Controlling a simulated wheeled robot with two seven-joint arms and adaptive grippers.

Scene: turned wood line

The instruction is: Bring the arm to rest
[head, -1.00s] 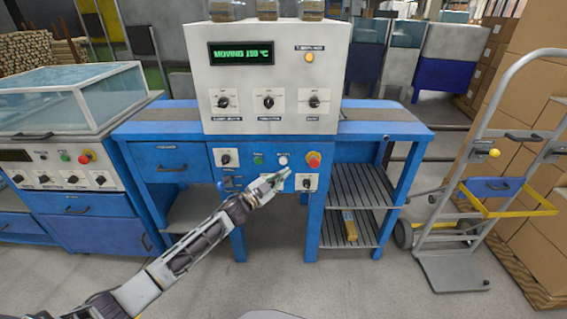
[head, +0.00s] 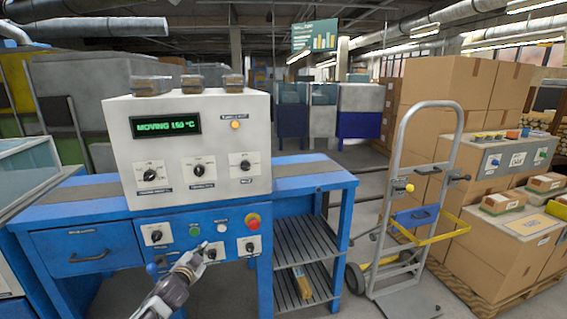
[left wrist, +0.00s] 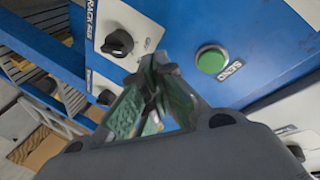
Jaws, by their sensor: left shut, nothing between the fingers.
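My left arm comes in from the bottom of the head view. Its gripper (head: 202,248) is in front of the blue control panel (head: 175,222) of the machine, below the green button (head: 194,230) and the white button (head: 222,227). In the left wrist view the green-padded fingers (left wrist: 156,92) are together with nothing between them. The green button (left wrist: 211,59) and a black knob (left wrist: 117,43) show beyond them; contact with the panel cannot be told. My right gripper is not in view.
The white control box (head: 200,150) reads "MOVING 150 °C" and stands on the blue bench (head: 318,181). A red button (head: 252,221) is on the panel's right. A hand truck (head: 410,215) and stacked cartons (head: 450,95) stand at right. Some floor is open before the bench's right end.

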